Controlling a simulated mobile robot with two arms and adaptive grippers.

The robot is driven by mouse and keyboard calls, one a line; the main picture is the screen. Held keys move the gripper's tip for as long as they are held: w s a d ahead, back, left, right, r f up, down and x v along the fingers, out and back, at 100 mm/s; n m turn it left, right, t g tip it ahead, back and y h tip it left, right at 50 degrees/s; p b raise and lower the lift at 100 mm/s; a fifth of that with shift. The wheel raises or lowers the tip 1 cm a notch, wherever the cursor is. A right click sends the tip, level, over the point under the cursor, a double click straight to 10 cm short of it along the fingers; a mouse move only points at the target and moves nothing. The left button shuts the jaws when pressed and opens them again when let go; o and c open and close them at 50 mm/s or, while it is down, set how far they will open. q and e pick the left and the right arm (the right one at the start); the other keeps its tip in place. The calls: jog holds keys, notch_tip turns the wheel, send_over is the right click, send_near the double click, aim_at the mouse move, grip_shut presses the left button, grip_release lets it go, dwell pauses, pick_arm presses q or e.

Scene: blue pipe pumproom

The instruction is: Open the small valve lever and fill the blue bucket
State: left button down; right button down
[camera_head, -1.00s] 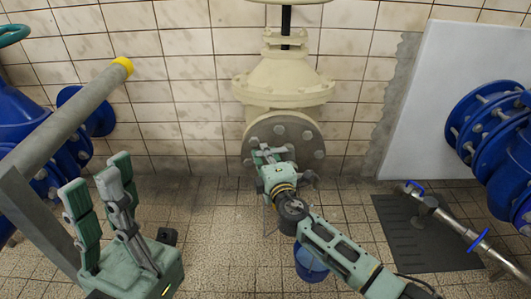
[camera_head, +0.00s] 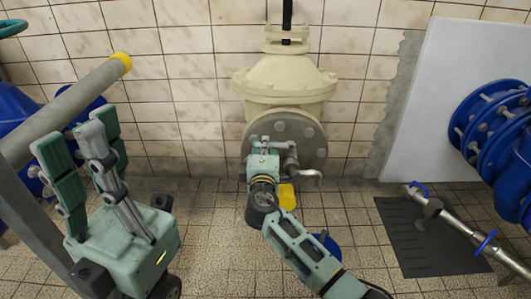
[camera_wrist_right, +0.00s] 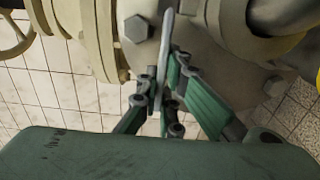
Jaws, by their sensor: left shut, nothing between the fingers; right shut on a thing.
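My right gripper (camera_head: 262,143) is at the round grey flange on the front of the cream valve body. In the right wrist view, its fingers (camera_wrist_right: 163,95) are shut on a thin grey metal lever (camera_wrist_right: 167,45), which stands upright against the flange. A small metal tap spout (camera_head: 308,176) sticks out to the right of the gripper in the head view. The blue bucket (camera_head: 329,242) stands on the floor below, mostly hidden behind my right forearm. My left gripper (camera_head: 76,133) is raised at the left, shut and empty, away from the valve.
A grey rail with a yellow end (camera_head: 121,64) runs close behind my left gripper. Blue flanged pipes (camera_head: 490,120) stand at the right, with a thin metal pipe (camera_head: 455,225) over a dark floor mat (camera_head: 420,255). A yellow object (camera_head: 287,196) shows beneath the spout. The floor left of centre is clear.

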jog(key=shift+d, duration=0.1)
jog(key=c, duration=1.9)
grip_release()
jog(key=shift+w, duration=0.1)
jog(key=s, duration=1.2)
jog(key=shift+a, duration=0.25)
